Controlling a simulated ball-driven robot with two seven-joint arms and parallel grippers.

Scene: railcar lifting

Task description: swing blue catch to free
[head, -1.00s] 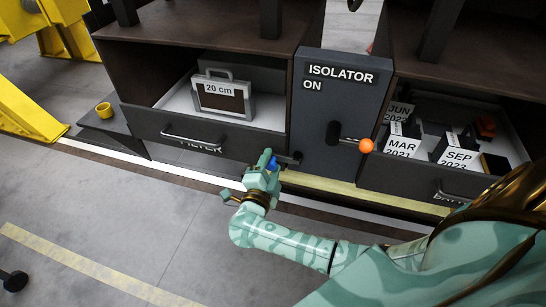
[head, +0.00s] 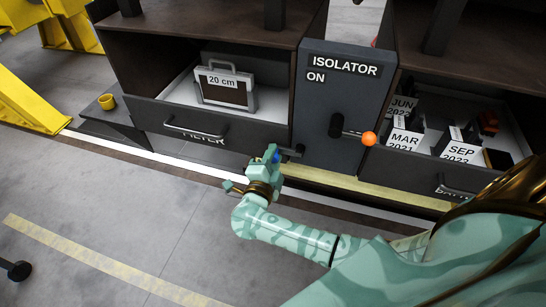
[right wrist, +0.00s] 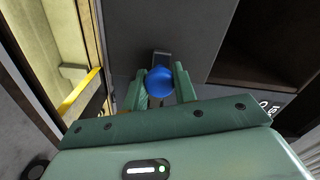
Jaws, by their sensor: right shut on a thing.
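The blue catch's round knob (head: 275,154) sits on a short dark lever (head: 293,151) at the lower left edge of the isolator cabinet, beside the open filter drawer. My right gripper (head: 268,159) is shut on the knob. In the right wrist view the blue knob (right wrist: 159,82) lies between the two green fingers (right wrist: 158,88), with the lever's dark end (right wrist: 161,58) just beyond it. The fingers partly cover the knob in the head view. My left gripper is not in view.
The isolator (head: 343,95) reads ON, with an orange-knobbed handle (head: 369,138). The filter drawer (head: 200,128) holds a 20 cm filter (head: 226,88). The open right drawer (head: 405,165) holds several dated blocks.

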